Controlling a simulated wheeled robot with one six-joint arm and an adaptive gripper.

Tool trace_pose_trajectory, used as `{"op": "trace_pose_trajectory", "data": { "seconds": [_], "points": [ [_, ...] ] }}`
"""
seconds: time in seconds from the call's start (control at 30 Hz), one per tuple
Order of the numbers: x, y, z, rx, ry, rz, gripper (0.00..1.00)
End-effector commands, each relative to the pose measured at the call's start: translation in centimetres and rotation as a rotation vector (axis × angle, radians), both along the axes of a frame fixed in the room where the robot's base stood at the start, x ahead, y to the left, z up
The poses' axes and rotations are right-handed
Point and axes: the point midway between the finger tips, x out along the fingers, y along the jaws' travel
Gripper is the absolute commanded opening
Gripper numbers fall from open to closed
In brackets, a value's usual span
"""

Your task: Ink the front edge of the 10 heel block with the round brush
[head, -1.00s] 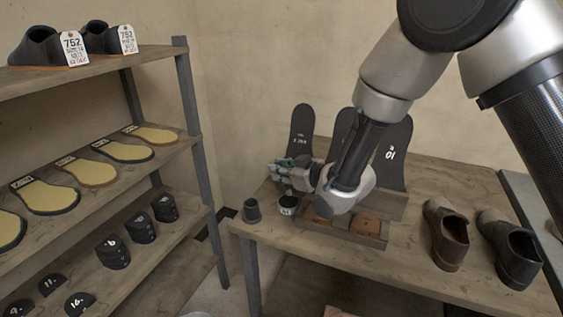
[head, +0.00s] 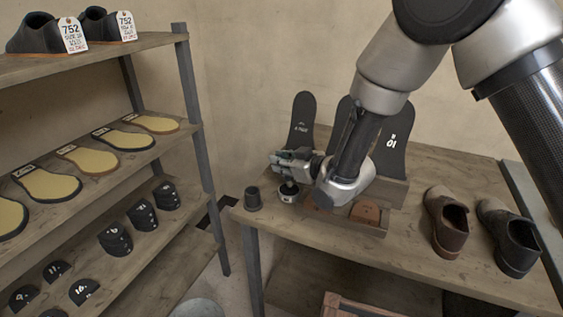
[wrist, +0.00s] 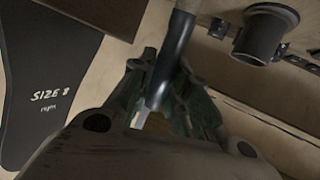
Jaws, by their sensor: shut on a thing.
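My gripper (head: 288,165) is shut on the round brush (wrist: 172,60), whose dark shaft runs between the fingers in the wrist view. The gripper is above the front left part of the table. In the head view a small dark round tip (head: 288,187) shows below the fingers, at or just above the mouth of a small pot with a pale label (head: 287,198); I cannot tell whether they touch. Brown heel blocks (head: 366,211) sit in a wooden tray right of the pot, partly behind my arm; no number is readable on them.
A dark cup (head: 252,198) stands at the table's left corner and shows in the wrist view (wrist: 260,38). Black soles (head: 300,122) stand upright behind. Brown shoes (head: 447,222) are at right. The left shelf holds numbered black heel pieces (head: 115,240). A crate (head: 365,307) is below.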

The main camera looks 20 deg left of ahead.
Motion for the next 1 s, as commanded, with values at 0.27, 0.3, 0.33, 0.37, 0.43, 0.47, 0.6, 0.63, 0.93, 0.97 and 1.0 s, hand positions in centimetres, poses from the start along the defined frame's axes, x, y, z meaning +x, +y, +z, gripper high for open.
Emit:
{"op": "trace_pose_trajectory", "data": {
  "seconds": [0.27,0.3,0.33,0.37,0.43,0.47,0.6,0.63,0.93,0.97,1.0],
  "points": [
    [0.0,0.0,-0.3,0.0,0.0,0.0,0.02],
    [0.0,0.0,-0.4,0.0,0.0,0.0,0.02],
    [0.0,0.0,-0.4,0.0,0.0,0.0,0.02],
    [0.0,0.0,-0.5,0.0,0.0,0.0,0.02],
    [0.0,0.0,-0.5,0.0,0.0,0.0,0.02],
    [0.0,0.0,-0.6,0.0,0.0,0.0,0.02],
    [0.0,0.0,-0.7,0.0,0.0,0.0,0.02],
    [0.0,0.0,-0.8,0.0,0.0,0.0,0.02],
    [0.0,0.0,-1.1,0.0,0.0,0.0,0.02],
    [0.0,0.0,-1.1,0.001,0.0,0.0,0.02],
    [0.0,0.0,-1.1,0.0,0.0,0.0,0.02]
  ]
}}
